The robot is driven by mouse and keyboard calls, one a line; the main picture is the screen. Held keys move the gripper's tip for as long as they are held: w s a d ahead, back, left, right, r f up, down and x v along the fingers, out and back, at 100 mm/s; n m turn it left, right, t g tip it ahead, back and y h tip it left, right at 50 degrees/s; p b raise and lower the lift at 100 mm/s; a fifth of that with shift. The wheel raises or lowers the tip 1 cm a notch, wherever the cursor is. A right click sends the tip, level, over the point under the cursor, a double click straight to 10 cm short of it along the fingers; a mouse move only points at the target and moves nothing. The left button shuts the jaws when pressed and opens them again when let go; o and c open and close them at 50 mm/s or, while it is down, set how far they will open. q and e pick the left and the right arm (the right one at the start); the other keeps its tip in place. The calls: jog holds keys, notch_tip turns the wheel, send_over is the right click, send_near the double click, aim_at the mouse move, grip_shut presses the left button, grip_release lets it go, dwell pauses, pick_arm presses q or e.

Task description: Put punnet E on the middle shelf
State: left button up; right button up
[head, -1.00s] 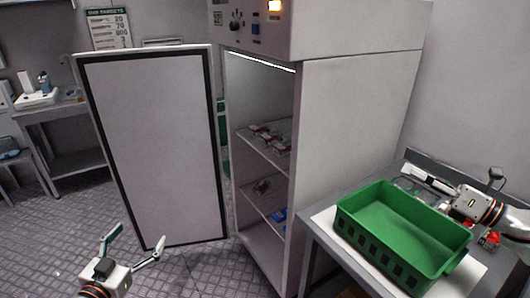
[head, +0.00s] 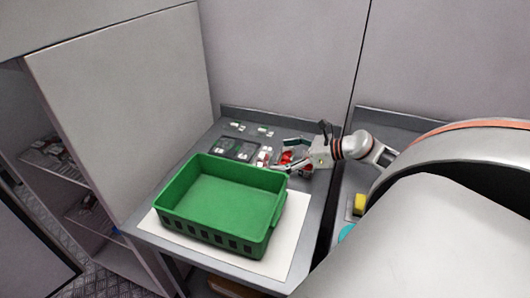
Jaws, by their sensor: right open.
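My right gripper (head: 300,152) is open over the back right of the grey table, its fingers spread beside a small container with red contents (head: 287,158), likely a punnet of berries. No letter is readable on it, so I cannot tell whether it is punnet E. The gripper partly hides it, and I cannot tell whether they touch. The open cabinet at left shows an upper visible shelf (head: 70,178) with several small packs on it and a lower shelf (head: 88,232), both cut off by the cabinet's side wall. My left gripper is out of view.
An empty green crate (head: 225,187) stands on a white sheet (head: 288,245) at the table's front. Behind it lie a dark tray (head: 235,149) and small white items (head: 264,156). The cabinet's side wall (head: 120,110) rises left of the table. A yellow object (head: 359,204) lies at right.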

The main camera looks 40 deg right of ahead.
aim_at(264, 156)
jog(key=shift+x, duration=1.15)
jog(key=x, duration=0.4)
jog(key=shift+w+a+r+p, duration=0.1)
jog(key=shift+r+p, duration=0.2)
jog(key=shift+p, duration=0.1)
jog(key=shift+w+a+f, duration=0.3)
jog(key=shift+w+f, duration=0.05)
jog(key=shift+w, duration=0.15)
jog(key=c, duration=1.3)
